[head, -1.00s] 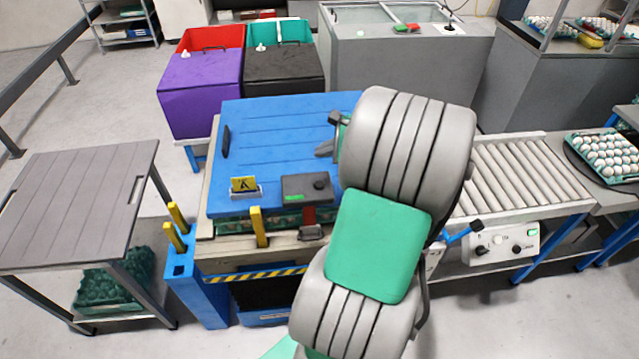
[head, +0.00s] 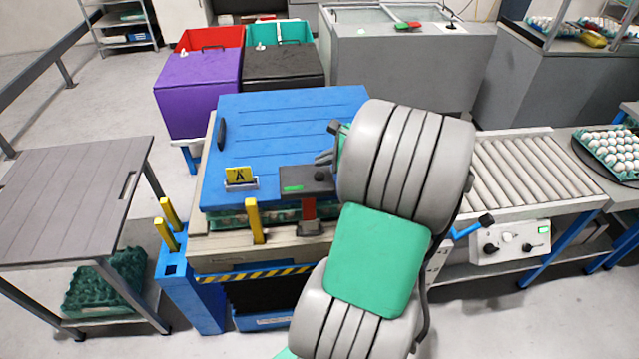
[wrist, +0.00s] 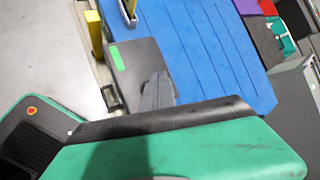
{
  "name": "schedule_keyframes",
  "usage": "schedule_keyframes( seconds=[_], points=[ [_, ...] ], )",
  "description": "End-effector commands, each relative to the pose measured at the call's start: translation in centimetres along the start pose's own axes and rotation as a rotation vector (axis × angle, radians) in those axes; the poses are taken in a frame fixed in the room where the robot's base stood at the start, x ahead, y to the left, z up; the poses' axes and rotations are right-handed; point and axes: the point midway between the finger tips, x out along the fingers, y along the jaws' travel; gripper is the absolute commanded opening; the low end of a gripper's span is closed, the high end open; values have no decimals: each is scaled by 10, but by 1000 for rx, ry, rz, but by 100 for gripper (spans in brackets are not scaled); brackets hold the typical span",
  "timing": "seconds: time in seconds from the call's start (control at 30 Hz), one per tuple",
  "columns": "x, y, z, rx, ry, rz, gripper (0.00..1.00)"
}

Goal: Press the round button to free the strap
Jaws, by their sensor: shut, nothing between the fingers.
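A dark grey box (head: 296,182) with a green light sits at the front edge of the blue lid (head: 285,125). Its round black button (head: 320,174) is at the box's right end. A red strap (head: 308,209) hangs below the box to a dark buckle (head: 310,229). My gripper (head: 324,157) is shut and empty, close by the button. In the wrist view its fingertips (wrist: 157,82) lie over the box (wrist: 138,62) and hide the button. I cannot tell whether they touch it.
Yellow posts (head: 254,222) stand at the lid's front left. A roller conveyor (head: 530,170) is at right and a grey table (head: 75,195) at left. Purple (head: 195,95) and black bins stand behind.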

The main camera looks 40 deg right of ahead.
Motion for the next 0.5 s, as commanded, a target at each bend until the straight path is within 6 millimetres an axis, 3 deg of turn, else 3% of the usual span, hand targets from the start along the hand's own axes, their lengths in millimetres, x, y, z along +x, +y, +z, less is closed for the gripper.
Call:
schedule_keyframes(
  seconds=[0.13,0.5],
  points=[
    [9,6,-6,-1,0,0,0],
    [10,7,-7,-2,0,0,0]
  ],
)
